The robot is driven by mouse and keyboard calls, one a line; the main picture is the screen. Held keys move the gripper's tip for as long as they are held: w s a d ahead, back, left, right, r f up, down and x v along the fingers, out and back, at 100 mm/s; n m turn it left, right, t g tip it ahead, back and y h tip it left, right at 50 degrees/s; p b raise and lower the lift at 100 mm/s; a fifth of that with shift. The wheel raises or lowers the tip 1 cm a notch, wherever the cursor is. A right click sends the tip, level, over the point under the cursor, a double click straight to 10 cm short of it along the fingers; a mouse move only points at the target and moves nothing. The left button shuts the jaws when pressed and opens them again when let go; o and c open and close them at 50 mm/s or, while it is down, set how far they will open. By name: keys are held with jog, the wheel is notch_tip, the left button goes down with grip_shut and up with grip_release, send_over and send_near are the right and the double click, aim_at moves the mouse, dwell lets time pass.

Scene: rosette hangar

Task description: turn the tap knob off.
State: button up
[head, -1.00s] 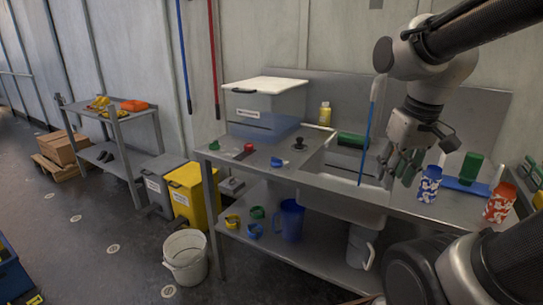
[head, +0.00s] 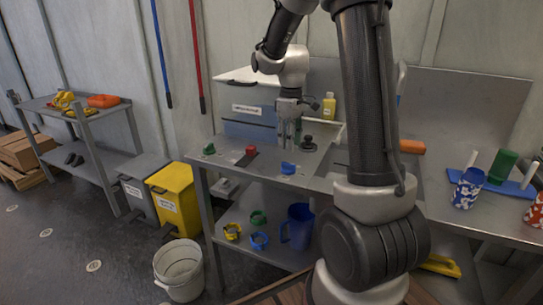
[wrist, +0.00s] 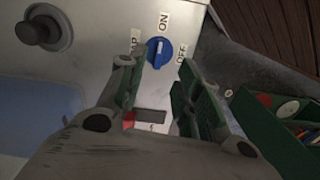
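The tap knob (head: 288,168) is a blue dial on the front part of the steel bench top. In the wrist view the tap knob (wrist: 158,51) sits just beyond my fingertips, between the printed words ON and OFF. A pale mark on it seems to lie toward ON, but its exact angle is hard to tell. My gripper (head: 290,145) hangs over the bench behind the knob, fingers pointing down. In the wrist view my gripper (wrist: 158,78) is open and empty, with green-padded fingers apart and not visibly touching the knob.
A black knob (head: 308,143) stands close to my gripper. A red button (head: 251,150) and a green piece (head: 208,149) are to the left. Patterned cups (head: 468,188) are at right. My arm hides much of the sink.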

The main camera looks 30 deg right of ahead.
aim_at(288, 163)
jog(key=shift+w+n, duration=0.2)
jog(key=shift+n, duration=0.5)
notch_tip(288, 163, down, 8)
jog(key=shift+r, duration=0.15)
jog(key=shift+s, duration=0.1)
grip_shut()
